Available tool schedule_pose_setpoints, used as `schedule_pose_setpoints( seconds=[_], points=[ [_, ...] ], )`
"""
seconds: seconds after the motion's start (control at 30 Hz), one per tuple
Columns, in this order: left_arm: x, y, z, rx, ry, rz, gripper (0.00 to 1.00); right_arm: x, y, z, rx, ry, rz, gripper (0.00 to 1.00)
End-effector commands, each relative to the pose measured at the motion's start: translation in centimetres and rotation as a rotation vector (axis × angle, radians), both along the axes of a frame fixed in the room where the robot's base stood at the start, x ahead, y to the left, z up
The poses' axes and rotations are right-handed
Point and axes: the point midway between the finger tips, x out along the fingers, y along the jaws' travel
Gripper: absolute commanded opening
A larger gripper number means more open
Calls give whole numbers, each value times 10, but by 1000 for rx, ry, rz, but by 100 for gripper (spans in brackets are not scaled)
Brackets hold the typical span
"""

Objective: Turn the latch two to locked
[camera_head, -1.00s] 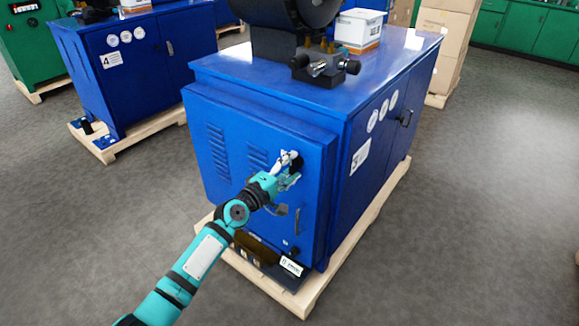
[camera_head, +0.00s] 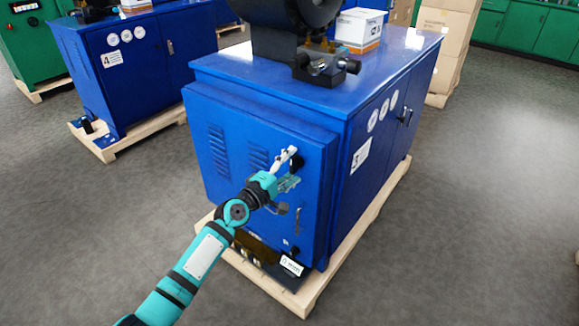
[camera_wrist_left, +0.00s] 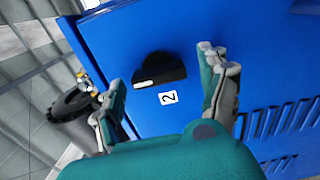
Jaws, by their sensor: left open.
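Latch two is a black, half-round knob with a white mark at one end. In the left wrist view the latch (camera_wrist_left: 158,72) sits on the blue cabinet door, beside a white label (camera_wrist_left: 167,97) reading 2. In the head view the latch (camera_head: 297,162) shows as a small dark shape beside my gripper. My left gripper (camera_head: 287,168) is at the upper right of the door, close to the latch. In the left wrist view the open left gripper (camera_wrist_left: 162,78) has a finger on either side of the latch, with gaps visible. My right gripper is out of view.
The blue cabinet (camera_head: 225,115) stands on a wooden pallet (camera_head: 345,240). A door handle (camera_head: 298,220) and a dark knob lie below the gripper. A vise-like device (camera_head: 325,68) and a white box (camera_head: 360,30) stand on top.

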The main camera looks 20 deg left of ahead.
Motion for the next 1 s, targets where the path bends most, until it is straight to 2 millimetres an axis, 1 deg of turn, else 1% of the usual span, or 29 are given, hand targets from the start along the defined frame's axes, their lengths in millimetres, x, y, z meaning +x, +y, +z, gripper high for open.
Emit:
schedule_pose_setpoints(
  seconds=[0.17,0.27,0.6,0.7,0.83,1.0],
  points=[
    [-4,1,-1,1,1,0,77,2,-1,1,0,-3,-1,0],
    [-14,5,-1,2,2,0,77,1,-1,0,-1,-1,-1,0],
    [-81,29,-2,3,3,0,77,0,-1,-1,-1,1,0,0],
    [-96,35,-1,2,2,-1,77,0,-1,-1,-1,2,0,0],
    [-108,39,-1,1,1,0,77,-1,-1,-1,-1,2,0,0],
    [-113,41,0,0,0,0,77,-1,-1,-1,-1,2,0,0]
  ],
)
